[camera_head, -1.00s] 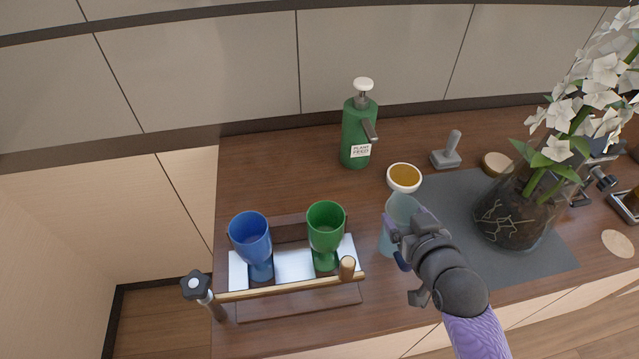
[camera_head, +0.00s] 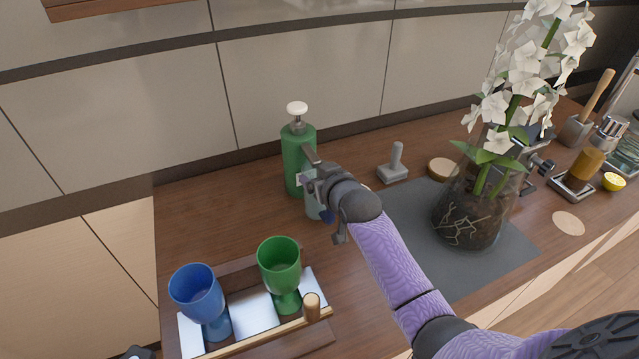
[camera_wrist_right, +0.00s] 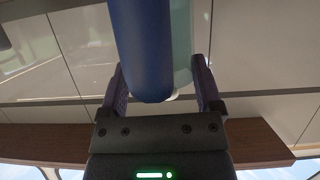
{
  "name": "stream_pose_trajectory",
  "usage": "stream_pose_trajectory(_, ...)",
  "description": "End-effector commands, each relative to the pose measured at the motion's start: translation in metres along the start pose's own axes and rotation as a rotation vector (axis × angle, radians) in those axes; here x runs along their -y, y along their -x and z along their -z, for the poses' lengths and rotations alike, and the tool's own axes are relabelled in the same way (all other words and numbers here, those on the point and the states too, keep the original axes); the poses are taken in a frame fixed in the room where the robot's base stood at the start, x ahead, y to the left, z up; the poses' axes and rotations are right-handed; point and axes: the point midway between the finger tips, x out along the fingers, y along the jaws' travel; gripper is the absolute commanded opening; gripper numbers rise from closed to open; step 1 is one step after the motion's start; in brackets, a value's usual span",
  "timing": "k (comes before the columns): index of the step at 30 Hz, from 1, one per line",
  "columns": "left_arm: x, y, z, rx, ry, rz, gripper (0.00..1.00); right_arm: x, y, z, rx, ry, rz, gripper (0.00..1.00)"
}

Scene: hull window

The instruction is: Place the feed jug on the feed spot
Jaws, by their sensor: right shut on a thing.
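The feed jug (camera_head: 313,207) is a pale teal, see-through vessel with a blue handle, mostly hidden behind my right gripper (camera_head: 326,192) in the head view. In the right wrist view the blue handle (camera_wrist_right: 147,50) lies between the two fingers of my right gripper (camera_wrist_right: 160,75), with the teal wall behind it. My right gripper is shut on the handle. The jug is close to the green plant feed pump bottle (camera_head: 297,155), below and near its spout. I cannot tell which mark is the feed spot.
A tray (camera_head: 250,310) with a blue goblet (camera_head: 197,292) and a green goblet (camera_head: 279,264) stands front left. A grey mat (camera_head: 410,215) bears the orchid pot (camera_head: 468,218). A grey stamp-like tool (camera_head: 394,165), wooden disc (camera_head: 443,169) and flat pale disc (camera_head: 568,222) lie right.

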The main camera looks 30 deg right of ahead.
Motion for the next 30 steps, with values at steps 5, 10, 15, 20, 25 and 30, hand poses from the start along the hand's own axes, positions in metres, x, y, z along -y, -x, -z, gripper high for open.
stream_pose_trajectory(5,0.001,-0.007,-0.001,0.001,-0.002,0.002,0.59,0.001,-0.012,-0.012,0.001,-0.001,0.001,0.0)
stream_pose_trajectory(10,0.002,-0.006,-0.001,0.001,-0.003,0.004,0.59,0.001,-0.011,-0.011,0.0,0.0,0.001,0.0)
stream_pose_trajectory(15,0.003,-0.007,-0.001,0.002,-0.004,0.005,0.59,0.001,-0.012,-0.015,0.001,0.0,0.001,0.87)
stream_pose_trajectory(20,0.003,-0.007,-0.001,0.002,-0.004,0.005,0.59,0.001,-0.012,-0.015,0.001,0.0,0.001,1.0)
stream_pose_trajectory(25,0.003,-0.005,-0.001,0.002,-0.004,0.005,0.59,0.001,-0.011,-0.012,0.0,0.0,0.001,1.0)
stream_pose_trajectory(30,0.003,0.008,0.001,-0.001,-0.002,0.004,0.59,0.0,0.015,-0.01,0.002,0.002,0.001,1.0)
